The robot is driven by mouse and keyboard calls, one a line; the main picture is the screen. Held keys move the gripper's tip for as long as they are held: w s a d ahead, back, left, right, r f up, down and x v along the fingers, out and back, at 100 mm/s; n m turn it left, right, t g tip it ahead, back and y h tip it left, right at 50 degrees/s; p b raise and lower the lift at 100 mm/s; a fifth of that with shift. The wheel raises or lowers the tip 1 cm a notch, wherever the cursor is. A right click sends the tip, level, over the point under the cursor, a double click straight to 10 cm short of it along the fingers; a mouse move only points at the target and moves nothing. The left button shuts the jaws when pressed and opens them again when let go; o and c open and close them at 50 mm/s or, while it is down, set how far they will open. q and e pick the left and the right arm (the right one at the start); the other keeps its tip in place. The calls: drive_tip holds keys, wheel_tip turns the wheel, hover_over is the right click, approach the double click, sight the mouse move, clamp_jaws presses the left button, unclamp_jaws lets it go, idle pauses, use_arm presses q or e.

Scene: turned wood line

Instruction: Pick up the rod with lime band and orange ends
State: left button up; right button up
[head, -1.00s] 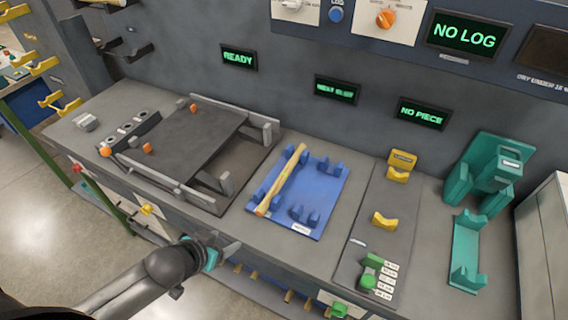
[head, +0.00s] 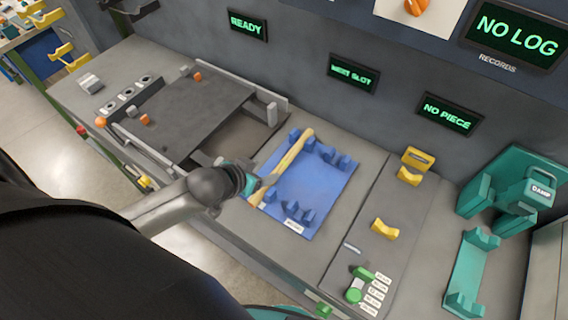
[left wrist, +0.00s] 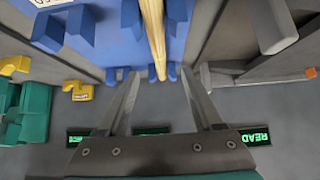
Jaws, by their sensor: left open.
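A light wooden rod (head: 292,158) lies slanted in the left-hand cradles of a blue tray (head: 320,188). A lime band and orange ends cannot be made out clearly on it. My left gripper (head: 266,182) is beside the rod's near part and overlaps it in the head view. In the left wrist view the left gripper (left wrist: 160,75) is open, and the rod (left wrist: 153,30) runs between the lines of its two fingers. I see no contact with the rod. My right gripper is not in view.
A dark plate fixture (head: 188,112) with grey rails stands left of the tray. Yellow cradles (head: 384,229) and a green button (head: 354,295) are to its right, then a teal stand (head: 470,265). The tray's right-hand cradles are empty. Screens line the wall.

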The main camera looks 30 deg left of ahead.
sight(281, 165)
use_arm(q)
drive_tip(key=x, duration=0.5)
drive_tip(key=shift+b, duration=0.4)
drive_tip(key=shift+b+x, duration=0.4)
drive_tip(key=shift+x, duration=2.25)
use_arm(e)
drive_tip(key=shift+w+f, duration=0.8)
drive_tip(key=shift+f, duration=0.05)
use_arm(q)
drive_tip(key=shift+d, duration=0.15)
drive_tip(key=shift+c, duration=0.3)
clamp_jaws()
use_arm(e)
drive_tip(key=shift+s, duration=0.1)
use_arm(q)
drive_tip(key=shift+r, duration=0.1)
